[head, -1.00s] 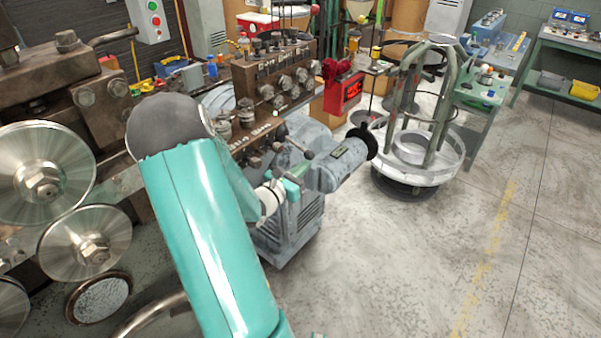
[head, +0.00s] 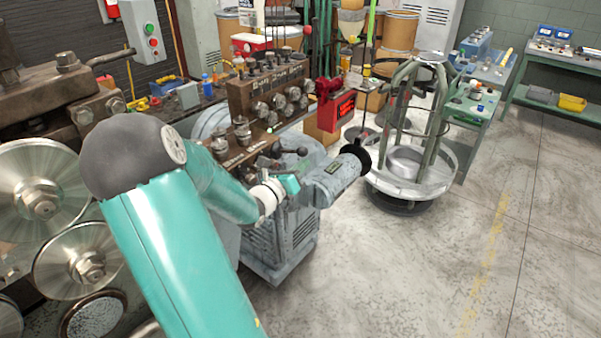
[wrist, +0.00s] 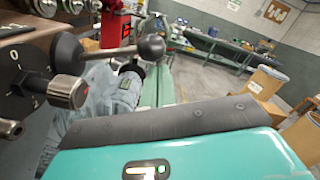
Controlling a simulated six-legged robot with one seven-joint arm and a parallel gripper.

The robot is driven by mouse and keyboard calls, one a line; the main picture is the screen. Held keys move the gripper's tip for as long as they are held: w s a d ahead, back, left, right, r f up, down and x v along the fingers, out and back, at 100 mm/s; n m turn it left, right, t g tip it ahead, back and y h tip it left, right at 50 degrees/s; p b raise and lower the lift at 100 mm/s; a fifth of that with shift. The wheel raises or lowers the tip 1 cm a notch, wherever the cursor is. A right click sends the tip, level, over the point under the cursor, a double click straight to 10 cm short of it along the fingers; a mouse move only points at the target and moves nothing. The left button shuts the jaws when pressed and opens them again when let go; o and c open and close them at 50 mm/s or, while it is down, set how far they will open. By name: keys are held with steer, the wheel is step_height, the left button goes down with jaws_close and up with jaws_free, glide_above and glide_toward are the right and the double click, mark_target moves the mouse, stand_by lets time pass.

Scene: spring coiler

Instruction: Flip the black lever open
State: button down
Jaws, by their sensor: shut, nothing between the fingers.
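The black lever (wrist: 108,50) shows in the upper left of the wrist view, with a dark hub at its left and a round dark ball knob at its right end. In the head view, a small dark lever knob (head: 302,151) shows on the grey machine, just above my gripper. My gripper (head: 290,185) is shut and empty beside the grey machine, a little below and apart from the lever. Its teal body and grey pad fill the bottom of the wrist view; the fingertips are not clear there.
A grey motor (head: 335,180) juts out right of my gripper. Large metal rollers (head: 40,205) stand at left, a round wire stand (head: 410,180) at right. The floor at right is clear.

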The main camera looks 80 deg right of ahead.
steer(key=shift+w+r, duration=0.1)
steer(key=shift+r, duration=0.25)
stand_by(0.3)
